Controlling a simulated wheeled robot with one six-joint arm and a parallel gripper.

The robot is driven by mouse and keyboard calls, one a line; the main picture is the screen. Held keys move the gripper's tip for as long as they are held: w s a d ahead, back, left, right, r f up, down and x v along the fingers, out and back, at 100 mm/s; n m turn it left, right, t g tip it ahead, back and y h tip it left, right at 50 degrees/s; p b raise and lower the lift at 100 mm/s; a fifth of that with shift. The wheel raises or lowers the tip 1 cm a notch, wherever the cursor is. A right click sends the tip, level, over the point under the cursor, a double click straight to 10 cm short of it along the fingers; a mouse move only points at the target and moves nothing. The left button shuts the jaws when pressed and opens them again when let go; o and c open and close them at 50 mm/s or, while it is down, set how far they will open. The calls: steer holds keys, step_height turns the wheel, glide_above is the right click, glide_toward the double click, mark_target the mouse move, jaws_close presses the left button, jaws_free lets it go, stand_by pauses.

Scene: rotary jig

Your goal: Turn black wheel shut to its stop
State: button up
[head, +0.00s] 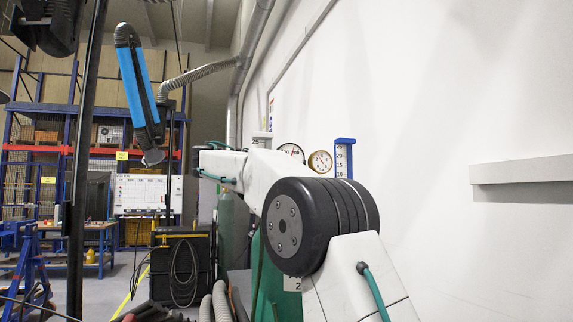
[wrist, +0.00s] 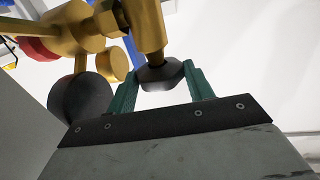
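In the wrist view, a small faceted black wheel (wrist: 160,76) sits on the end of a brass stem (wrist: 146,28). The teal fingers of my gripper (wrist: 162,84) stand on either side of this wheel, and their tips appear to touch its left and right edges. The wheel's turn position cannot be read. A larger dark round part (wrist: 80,98) is on the brass fitting to the left of my gripper. In the head view my own arm hides the gripper and the black wheel.
Two round gauges, a white one (head: 291,152) and a brass-rimmed one (head: 320,162), show beyond my arm beside a blue-framed scale (head: 345,157). A green cylinder (head: 275,285) stands below. The white wall (head: 450,90) is close on the right, with a grey ledge (head: 520,172).

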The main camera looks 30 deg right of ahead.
steer(key=o, duration=0.3)
steer(key=shift+o, duration=0.2)
